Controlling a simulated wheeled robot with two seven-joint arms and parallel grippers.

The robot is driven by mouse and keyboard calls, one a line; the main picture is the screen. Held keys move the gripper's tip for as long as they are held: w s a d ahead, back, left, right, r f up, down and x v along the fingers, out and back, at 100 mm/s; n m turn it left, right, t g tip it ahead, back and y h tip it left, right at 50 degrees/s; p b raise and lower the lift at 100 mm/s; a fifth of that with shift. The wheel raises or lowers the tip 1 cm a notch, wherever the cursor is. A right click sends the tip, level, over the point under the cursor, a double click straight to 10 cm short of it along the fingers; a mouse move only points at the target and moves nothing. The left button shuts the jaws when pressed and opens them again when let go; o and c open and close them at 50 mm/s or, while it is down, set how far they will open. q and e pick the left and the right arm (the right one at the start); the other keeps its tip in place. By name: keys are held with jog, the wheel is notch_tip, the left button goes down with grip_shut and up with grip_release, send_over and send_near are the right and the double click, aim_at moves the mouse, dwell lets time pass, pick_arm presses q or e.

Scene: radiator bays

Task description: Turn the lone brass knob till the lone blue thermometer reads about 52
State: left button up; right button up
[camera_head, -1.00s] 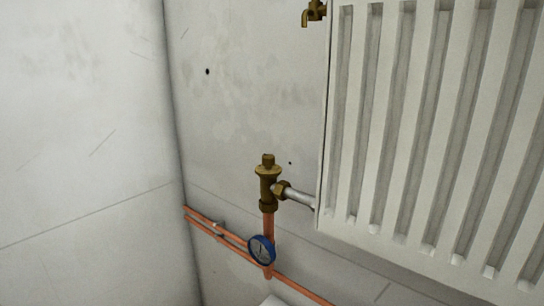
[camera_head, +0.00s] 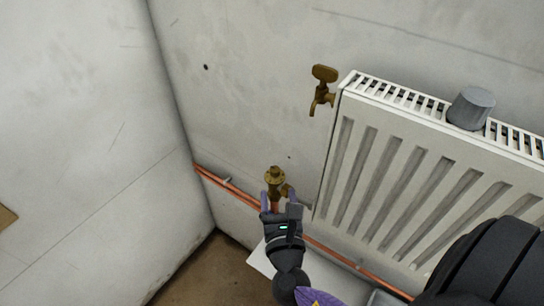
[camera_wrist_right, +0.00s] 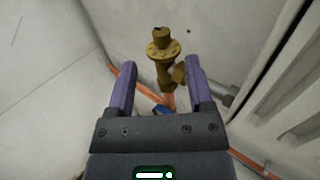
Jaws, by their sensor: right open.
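The brass knob (camera_head: 275,174) tops a brass valve on a copper pipe, left of the radiator's lower corner. It also shows in the right wrist view (camera_wrist_right: 162,47), upright, just beyond the fingertips. My right gripper (camera_head: 277,196) is open with purple fingers, in front of and below the knob, nothing between the fingers that I can see gripped. In the right wrist view its fingertips (camera_wrist_right: 156,72) stand either side of the valve body, apart from it. The blue thermometer (camera_wrist_right: 161,110) shows only as a sliver there; its dial cannot be read. My left gripper is not in view.
A white radiator (camera_head: 400,175) stands right of the valve, with a grey cap (camera_head: 471,108) on top. Copper pipes (camera_head: 225,184) run low along the wall.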

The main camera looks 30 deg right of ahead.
aim_at(276, 174)
jog(key=x, duration=0.8)
jog(key=shift+b, duration=0.4)
jog(key=shift+s, duration=0.1)
grip_shut()
